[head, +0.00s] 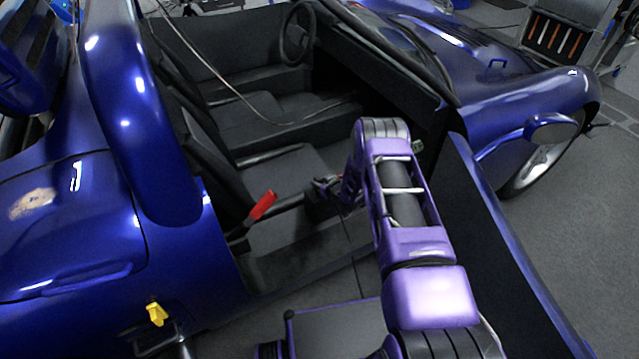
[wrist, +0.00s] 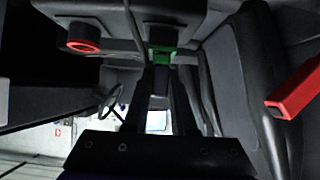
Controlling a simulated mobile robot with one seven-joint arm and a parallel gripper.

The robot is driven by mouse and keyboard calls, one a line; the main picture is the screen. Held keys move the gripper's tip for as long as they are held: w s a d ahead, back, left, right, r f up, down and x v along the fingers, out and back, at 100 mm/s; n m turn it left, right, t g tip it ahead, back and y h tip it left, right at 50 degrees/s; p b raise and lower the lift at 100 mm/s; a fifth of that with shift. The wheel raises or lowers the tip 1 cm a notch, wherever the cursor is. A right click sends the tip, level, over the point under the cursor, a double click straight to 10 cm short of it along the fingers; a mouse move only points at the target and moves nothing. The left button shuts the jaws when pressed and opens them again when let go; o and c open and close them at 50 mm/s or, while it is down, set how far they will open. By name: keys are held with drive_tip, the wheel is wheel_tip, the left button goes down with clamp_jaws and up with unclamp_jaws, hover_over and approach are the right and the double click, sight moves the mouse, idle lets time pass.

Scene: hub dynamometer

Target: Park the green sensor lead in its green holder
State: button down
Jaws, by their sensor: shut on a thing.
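My gripper (wrist: 160,72) is shut, and a small green piece, which looks like the green sensor lead (wrist: 161,56), shows at its fingertips in the wrist view. A dark block lies just beyond it, and I cannot tell whether the two touch. In the head view my gripper (head: 325,187) is inside the car's open door, low beside the seat, and the lead in it is too small to make out. Another small green item (head: 418,146) shows right of my arm in the head view. I cannot tell whether it is the green holder.
A red handle (head: 262,206) stands left of my gripper; it also shows in the wrist view (wrist: 293,91). A red ring (wrist: 83,46) sits on a dark part at upper left. A yellow piece (head: 156,314) is on the blue car's near side. Seats, sill and door (head: 500,235) confine my arm.

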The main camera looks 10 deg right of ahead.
drive_tip(key=shift+r, duration=0.65)
idle(0.3)
drive_tip(key=shift+r+p, duration=1.25)
drive_tip(key=shift+r, duration=0.9)
